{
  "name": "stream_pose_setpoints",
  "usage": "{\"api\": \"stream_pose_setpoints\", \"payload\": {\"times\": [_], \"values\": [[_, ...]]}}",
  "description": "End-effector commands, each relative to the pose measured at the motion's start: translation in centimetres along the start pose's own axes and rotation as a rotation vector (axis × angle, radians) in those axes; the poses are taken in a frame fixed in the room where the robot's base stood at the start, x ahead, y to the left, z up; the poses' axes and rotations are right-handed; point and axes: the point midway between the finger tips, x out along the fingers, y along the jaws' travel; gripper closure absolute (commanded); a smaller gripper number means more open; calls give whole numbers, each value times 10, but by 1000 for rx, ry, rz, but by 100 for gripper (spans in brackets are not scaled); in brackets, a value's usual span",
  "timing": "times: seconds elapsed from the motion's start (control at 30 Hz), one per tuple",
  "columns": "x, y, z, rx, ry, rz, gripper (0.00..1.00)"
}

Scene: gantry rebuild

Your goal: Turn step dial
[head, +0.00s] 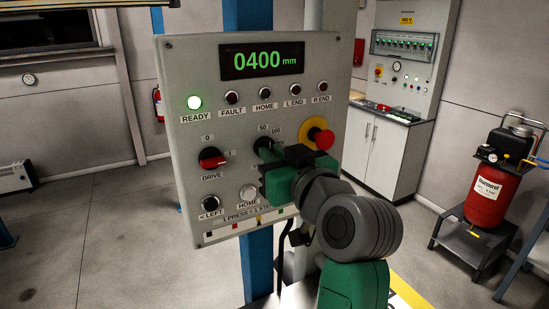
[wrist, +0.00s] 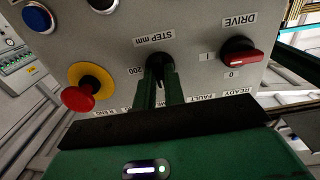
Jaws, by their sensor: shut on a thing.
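The step dial (wrist: 157,69) is on the grey panel (head: 183,80). It shows as a dark knob by the labels STEP mm and 200 in the wrist view. My gripper (wrist: 159,83) is shut on it, with one green finger on each side. In the head view my gripper (head: 267,152) reaches the panel from the front right and hides most of the dial. The labels 50 and 100 show above it. Which mark the dial points at cannot be told.
The red DRIVE switch (head: 211,158) is left of my gripper. A red mushroom button (head: 324,139) on yellow is close on the right. The HOME button (head: 248,192) is below.

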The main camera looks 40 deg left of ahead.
Motion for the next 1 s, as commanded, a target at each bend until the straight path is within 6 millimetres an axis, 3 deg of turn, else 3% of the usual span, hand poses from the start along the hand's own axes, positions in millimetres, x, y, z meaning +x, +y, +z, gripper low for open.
{"api": "stream_pose_setpoints", "payload": {"times": [0.3, 0.33, 0.43, 0.77, 1.0], "values": [[-1, 0, -2, -4, 3, 1, 100], [-1, 0, -2, -4, 3, 1, 87], [0, 0, -2, -4, 2, 1, 68], [-6, 0, 0, -2, 2, 1, 67], [-53, 1, 0, -3, 3, 3, 67]]}}
